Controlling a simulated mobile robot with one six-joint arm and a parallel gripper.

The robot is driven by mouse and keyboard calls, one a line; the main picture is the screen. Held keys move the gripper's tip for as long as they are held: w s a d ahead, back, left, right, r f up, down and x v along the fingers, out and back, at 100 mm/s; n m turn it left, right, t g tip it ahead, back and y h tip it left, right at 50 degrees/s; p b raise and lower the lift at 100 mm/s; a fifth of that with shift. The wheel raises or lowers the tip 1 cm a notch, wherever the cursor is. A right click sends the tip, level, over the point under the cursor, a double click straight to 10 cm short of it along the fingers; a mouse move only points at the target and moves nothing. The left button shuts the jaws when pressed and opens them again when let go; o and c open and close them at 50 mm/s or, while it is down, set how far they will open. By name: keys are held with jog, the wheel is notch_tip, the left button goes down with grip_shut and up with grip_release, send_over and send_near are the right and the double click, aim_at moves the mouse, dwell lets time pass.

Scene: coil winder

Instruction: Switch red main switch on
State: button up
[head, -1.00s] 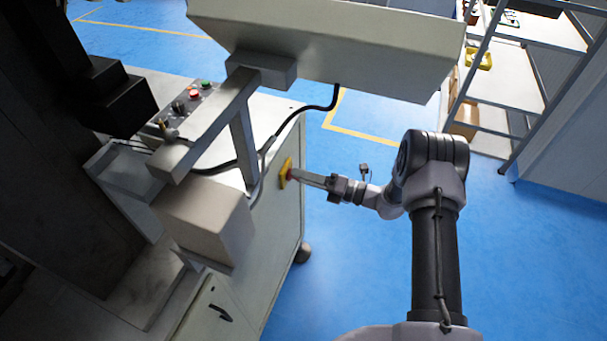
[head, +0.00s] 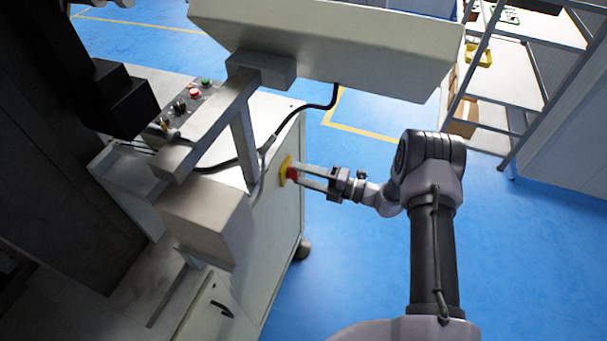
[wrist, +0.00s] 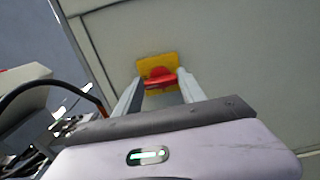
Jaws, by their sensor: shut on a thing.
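The red main switch (head: 292,174) sits on a yellow plate (head: 284,170) on the side panel of the light grey machine cabinet (head: 275,225). In the wrist view the red knob (wrist: 159,77) shows in front of the yellow plate (wrist: 170,62). My gripper (head: 312,178) reaches in from the right, level with the switch. Its two fingers lie on either side of the knob and are shut on it; in the wrist view the fingertips (wrist: 158,84) flank it. The knob's far side is hidden.
A large grey box on a bracket (head: 325,45) overhangs the cabinet. A black cable (head: 310,108) hangs from it. A control panel with several buttons (head: 190,97) is at the left. A shelf rack (head: 500,90) stands at the back right. The blue floor (head: 350,270) is clear.

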jog(key=o, duration=1.4)
jog(key=shift+c, duration=0.2)
jog(key=p+v, duration=0.3)
jog(key=v, duration=1.4)
jog(key=shift+d, duration=0.2)
jog(key=shift+s, duration=0.1)
